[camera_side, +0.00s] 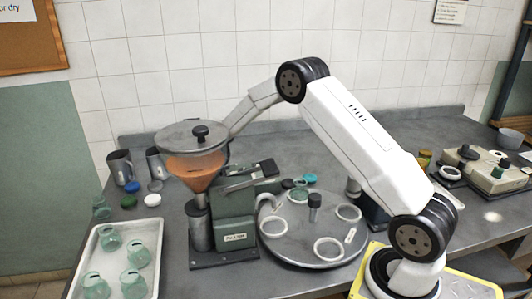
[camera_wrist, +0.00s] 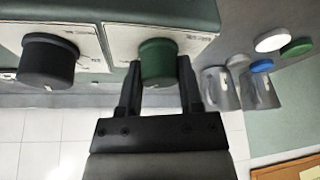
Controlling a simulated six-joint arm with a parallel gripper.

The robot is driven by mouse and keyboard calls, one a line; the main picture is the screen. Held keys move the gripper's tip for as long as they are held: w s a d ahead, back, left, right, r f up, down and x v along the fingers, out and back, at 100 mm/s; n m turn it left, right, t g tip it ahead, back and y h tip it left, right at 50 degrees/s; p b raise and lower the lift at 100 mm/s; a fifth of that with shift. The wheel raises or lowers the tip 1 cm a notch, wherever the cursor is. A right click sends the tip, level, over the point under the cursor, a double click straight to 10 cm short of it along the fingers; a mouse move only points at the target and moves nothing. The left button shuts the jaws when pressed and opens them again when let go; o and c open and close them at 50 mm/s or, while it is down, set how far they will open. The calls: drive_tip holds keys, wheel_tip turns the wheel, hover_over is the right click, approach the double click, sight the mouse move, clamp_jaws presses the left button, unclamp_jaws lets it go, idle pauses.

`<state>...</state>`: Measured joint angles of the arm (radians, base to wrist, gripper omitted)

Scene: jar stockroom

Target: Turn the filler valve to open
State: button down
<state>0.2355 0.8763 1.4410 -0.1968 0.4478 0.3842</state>
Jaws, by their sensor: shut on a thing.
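The green filler machine (camera_side: 235,205) stands on the bench with a lidded funnel hopper (camera_side: 197,170) of orange contents. In the wrist view, a round green knob (camera_wrist: 158,62) sits on a pale panel, beside a similar black knob (camera_wrist: 47,60) to its left. My gripper (camera_wrist: 160,72) is shut on the green knob, one finger on each side. I cannot tell from its label which position the knob is in. In the side view my arm reaches behind the filler, and the gripper and knobs are hidden.
A round turntable (camera_side: 315,250) with white rings stands right of the filler. A tray (camera_side: 152,240) of several green glass jars is at front left. A pale boxed device (camera_side: 490,175) is at far right.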

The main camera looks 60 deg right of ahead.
drive_tip(key=shift+c, duration=1.3)
unclamp_jaws()
drive_tip(key=shift+r, duration=0.1)
drive_tip(key=v, duration=0.7)
drive_tip(key=shift+r, duration=0.35)
